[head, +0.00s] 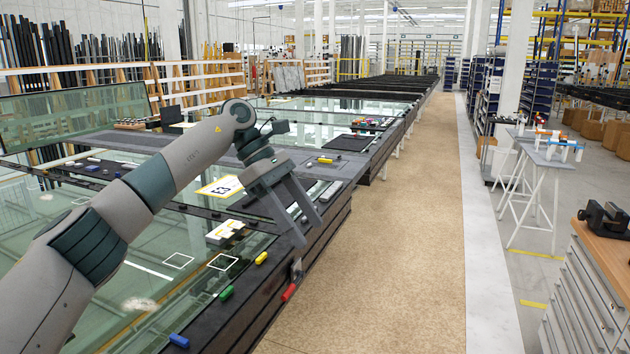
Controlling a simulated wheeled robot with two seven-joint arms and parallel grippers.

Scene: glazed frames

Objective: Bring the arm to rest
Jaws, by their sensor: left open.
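My left arm comes in from the lower left and reaches across the glass-topped table (150,252). Its gripper (309,236) points down near the table's right edge. The two fingers are apart and I see nothing between them. My right gripper is not in view.
A yellow-and-white card marked E3 (218,187) lies behind the gripper. A brown walkway (400,230) is clear. A wooden-topped cabinet (603,245) stands at right.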

